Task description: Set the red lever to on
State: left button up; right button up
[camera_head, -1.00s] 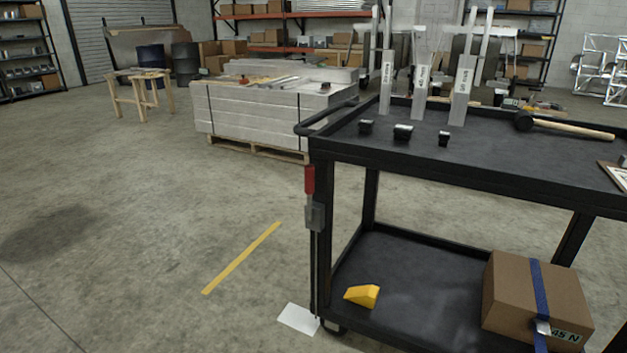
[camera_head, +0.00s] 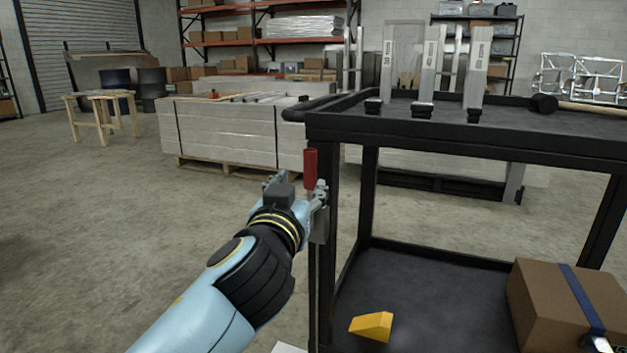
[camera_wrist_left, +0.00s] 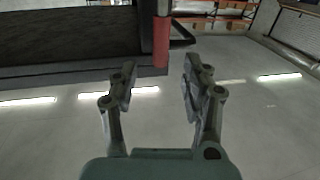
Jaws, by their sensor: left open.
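The red lever (camera_head: 310,168) stands upright on a grey bracket at the left front leg of the black cart (camera_head: 470,137). My left gripper (camera_head: 298,187) is beside the lever's lower part, its fingers spread apart and empty. In the left wrist view the red lever (camera_wrist_left: 161,42) appears in the gap between the two open fingertips (camera_wrist_left: 160,70). I cannot tell whether any finger touches it. Part of the bracket is hidden behind the gripper.
A yellow wedge (camera_head: 372,326) and a strapped cardboard box (camera_head: 568,305) lie on the cart's lower shelf. Metal posts (camera_head: 428,75) and a mallet (camera_head: 545,104) are on top. A pallet stack (camera_head: 235,135) stands behind.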

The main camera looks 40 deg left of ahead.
aim_at(309, 171)
pick_arm(q)
jog(key=x, duration=0.9)
jog(key=shift+w+a, duration=0.25)
jog(key=shift+w, duration=0.05)
jog(key=shift+c, duration=0.3)
jog(key=c, duration=0.9)
jog(key=shift+f, duration=0.1)
grip_shut()
